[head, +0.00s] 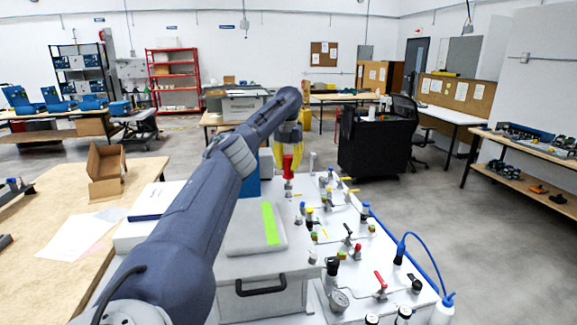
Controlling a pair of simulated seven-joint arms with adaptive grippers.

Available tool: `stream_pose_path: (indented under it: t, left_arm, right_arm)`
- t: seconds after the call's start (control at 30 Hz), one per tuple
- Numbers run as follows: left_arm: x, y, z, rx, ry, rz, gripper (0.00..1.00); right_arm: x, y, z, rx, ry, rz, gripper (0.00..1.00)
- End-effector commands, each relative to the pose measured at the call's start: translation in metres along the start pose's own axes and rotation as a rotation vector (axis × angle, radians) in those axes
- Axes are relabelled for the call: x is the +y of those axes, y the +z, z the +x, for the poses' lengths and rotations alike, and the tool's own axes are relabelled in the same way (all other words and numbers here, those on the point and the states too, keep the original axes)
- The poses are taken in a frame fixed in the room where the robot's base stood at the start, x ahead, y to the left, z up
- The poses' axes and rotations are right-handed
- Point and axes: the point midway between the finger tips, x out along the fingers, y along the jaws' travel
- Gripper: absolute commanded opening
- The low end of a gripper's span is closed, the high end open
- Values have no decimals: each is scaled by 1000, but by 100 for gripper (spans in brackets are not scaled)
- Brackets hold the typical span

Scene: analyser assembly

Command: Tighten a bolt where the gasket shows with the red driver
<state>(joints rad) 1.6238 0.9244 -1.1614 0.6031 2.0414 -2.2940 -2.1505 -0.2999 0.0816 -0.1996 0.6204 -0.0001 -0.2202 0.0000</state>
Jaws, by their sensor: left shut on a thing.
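The driver's lower end is over the far left part of the panel. At this size I cannot tell whether its tip touches a bolt. The bolt and the gasket are too small to make out. My right gripper is not in view.
Several valves and fittings with red, yellow and blue caps stand on the panel. A grey case (262,290) with a black handle and a green-striped lid (270,224) is at its left. A cardboard box (106,170) sits on the wooden table.

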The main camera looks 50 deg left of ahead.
Motion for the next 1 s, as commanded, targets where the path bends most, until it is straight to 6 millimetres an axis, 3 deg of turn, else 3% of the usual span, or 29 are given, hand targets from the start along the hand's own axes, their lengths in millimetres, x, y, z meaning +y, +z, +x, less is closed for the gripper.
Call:
stream_pose_path:
  t: [1.0]
  left_arm:
    - [0,1,7,0,0,-1,0]
  right_arm:
    - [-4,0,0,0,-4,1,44]
